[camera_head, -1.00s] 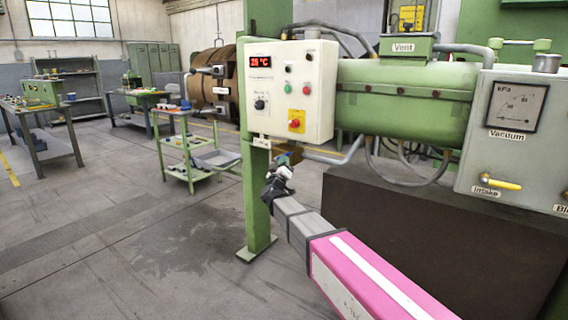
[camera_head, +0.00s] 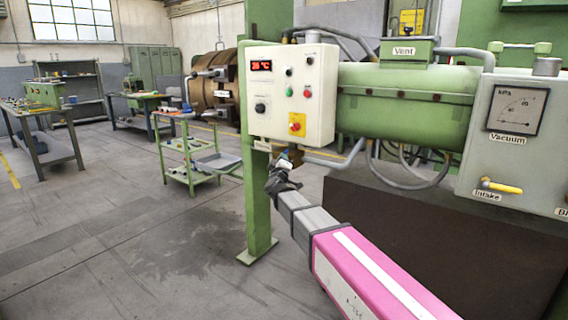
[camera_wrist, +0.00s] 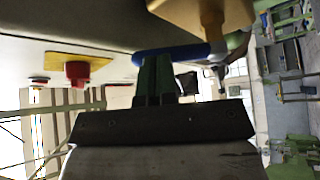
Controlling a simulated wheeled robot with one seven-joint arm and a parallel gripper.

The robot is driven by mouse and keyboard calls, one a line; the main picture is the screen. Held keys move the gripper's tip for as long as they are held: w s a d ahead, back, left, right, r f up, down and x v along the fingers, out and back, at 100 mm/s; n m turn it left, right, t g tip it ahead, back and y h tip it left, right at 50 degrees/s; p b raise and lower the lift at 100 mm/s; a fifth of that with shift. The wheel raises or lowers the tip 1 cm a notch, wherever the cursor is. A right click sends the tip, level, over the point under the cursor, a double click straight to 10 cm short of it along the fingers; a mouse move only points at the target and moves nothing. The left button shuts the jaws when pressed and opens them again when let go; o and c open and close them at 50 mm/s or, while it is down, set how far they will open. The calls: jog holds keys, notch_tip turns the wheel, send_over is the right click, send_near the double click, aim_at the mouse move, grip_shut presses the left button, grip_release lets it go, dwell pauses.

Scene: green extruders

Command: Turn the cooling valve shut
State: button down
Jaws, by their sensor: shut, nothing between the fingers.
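The cooling valve has a brass body (camera_wrist: 208,14) at the top of the wrist view, with a blue lever (camera_wrist: 178,52) running sideways beneath it. In the head view a small brass patch of this valve (camera_head: 294,154) shows just below the control box, and its lever is mostly hidden by my gripper. My gripper (camera_head: 283,168) is under the box at the green post. In the wrist view my gripper's fingers (camera_wrist: 156,62) are shut with nothing between them. Their tips overlap the lever's lower edge in the picture. I cannot tell whether they touch it.
The control box (camera_head: 270,92) with a red knob on yellow hangs above my gripper. A green post (camera_head: 258,200) stands just left. Grey hoses and a dark block (camera_head: 420,235) lie to the right. A green cart (camera_head: 195,168) stands behind left; the floor at left is clear.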

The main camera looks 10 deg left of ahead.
jog(key=shift+w+a+r+n+g+y, duration=0.2)
jog(key=shift+w+a+r+n, duration=0.1)
jog(key=shift+a+r+n, duration=0.25)
jog(key=shift+w+a+r+n+g+y, duration=0.1)
jog(key=shift+w+a+r+n+y, duration=0.2)
jog(key=shift+a+r, duration=0.35)
jog(key=shift+a, duration=0.3)
jog(key=shift+s+d, duration=0.1)
dwell(0.3)
